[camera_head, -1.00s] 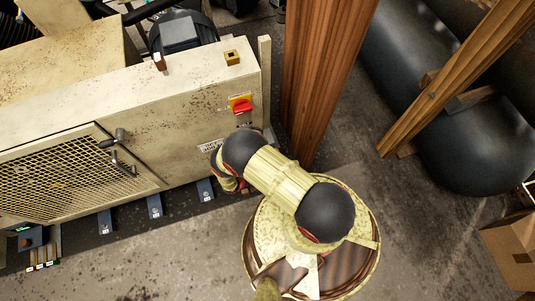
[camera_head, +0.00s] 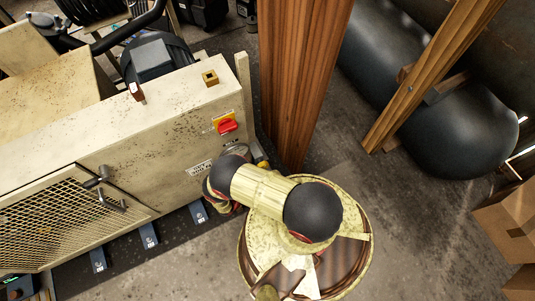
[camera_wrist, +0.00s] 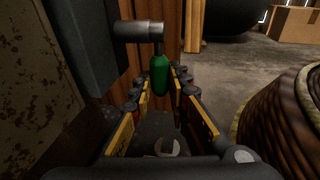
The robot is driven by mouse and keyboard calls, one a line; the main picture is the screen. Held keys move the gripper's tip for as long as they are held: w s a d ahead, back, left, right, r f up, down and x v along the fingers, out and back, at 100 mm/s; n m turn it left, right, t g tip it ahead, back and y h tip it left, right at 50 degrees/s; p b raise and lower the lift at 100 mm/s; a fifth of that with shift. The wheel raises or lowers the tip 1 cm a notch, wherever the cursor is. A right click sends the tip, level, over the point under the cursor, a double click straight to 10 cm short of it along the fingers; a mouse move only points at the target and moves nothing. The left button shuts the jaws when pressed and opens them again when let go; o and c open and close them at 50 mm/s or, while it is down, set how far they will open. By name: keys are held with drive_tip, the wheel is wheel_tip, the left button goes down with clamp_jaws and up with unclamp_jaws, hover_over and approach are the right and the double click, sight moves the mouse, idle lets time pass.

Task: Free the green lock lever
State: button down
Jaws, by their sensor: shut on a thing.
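The green lock lever (camera_wrist: 160,74) hangs from a grey metal cylinder (camera_wrist: 138,31) in the wrist view. My gripper (camera_wrist: 160,80) has its yellow-padded fingers on both sides of the green grip, near their tips, and is shut on it. The lever is at the right end of the beige compressor housing (camera_head: 150,135). In the head view my arm hides the lever and most of the gripper.
A red rotary switch (camera_head: 227,126) is on the housing. A wooden post (camera_head: 300,80) stands close behind the lever. A dark tank (camera_head: 450,140) and cardboard boxes (camera_head: 505,220) are at the right. Open floor (camera_head: 420,235) lies between.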

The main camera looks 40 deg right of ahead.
drive_tip(key=c, duration=1.8)
unclamp_jaws()
drive_tip(key=shift+o, duration=0.6)
drive_tip(key=w+a+r, duration=0.1)
drive_tip(key=a, duration=1)
drive_tip(key=shift+a+r, duration=0.25)
drive_tip(key=shift+a, duration=0.15)
